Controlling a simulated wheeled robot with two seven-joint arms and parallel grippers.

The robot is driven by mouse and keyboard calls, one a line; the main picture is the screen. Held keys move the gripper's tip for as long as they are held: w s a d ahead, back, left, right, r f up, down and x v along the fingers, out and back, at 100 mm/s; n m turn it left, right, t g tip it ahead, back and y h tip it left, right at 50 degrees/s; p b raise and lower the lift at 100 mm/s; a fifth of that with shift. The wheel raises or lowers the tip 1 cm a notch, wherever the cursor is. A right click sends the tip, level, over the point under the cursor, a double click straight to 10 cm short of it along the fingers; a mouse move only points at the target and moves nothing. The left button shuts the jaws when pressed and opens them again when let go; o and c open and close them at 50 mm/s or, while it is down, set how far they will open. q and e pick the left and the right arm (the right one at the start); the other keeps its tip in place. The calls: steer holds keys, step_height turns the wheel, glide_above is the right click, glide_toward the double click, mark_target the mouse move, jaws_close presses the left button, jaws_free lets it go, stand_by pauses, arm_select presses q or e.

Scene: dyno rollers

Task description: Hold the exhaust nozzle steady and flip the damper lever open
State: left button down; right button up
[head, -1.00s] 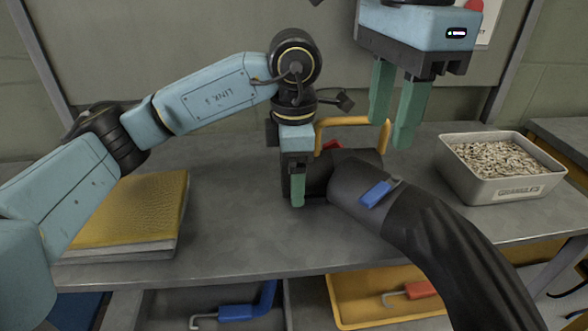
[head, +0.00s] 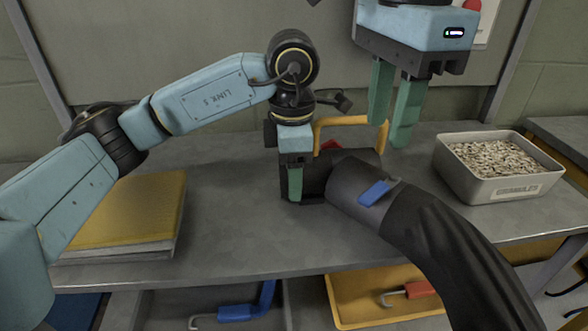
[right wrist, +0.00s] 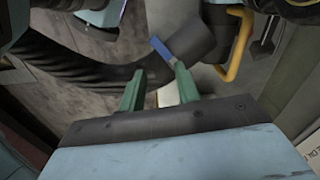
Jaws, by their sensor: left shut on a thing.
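The exhaust nozzle (head: 354,185) is a dark grey cylinder on the bench, joined to a black ribbed hose (head: 450,245). A blue damper lever (head: 375,192) sits on its side; it also shows in the right wrist view (right wrist: 161,46). A yellow loop handle (head: 350,120) rises behind the nozzle. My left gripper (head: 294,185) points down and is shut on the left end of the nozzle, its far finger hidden. My right gripper (head: 391,120) is open and empty above and behind the nozzle. In the right wrist view its green fingers (right wrist: 155,85) stand apart with the lever beyond them.
A yellow book (head: 120,210) lies at the left. Below the bench top are a grey bin with a blue hooked tool (head: 235,313) and a yellow bin (head: 345,310) with a red-handled hook. The bench between book and nozzle is clear.

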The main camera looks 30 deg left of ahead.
steer(key=shift+n, duration=0.4)
steer(key=c, duration=0.5)
steer(key=shift+a+f+n, duration=0.1)
steer(key=shift+n, duration=0.5)
jaws_close()
steer(key=n+y, duration=0.1)
steer(key=n, duration=0.6)
steer(key=a+n+y, duration=0.1)
steer(key=n, duration=0.6)
steer(key=a+n+t+y, duration=0.1)
steer(key=n, duration=0.6)
steer(key=shift+w+n+y, duration=0.3)
steer(key=shift+w+n, duration=0.05)
steer(key=shift+n, duration=0.05)
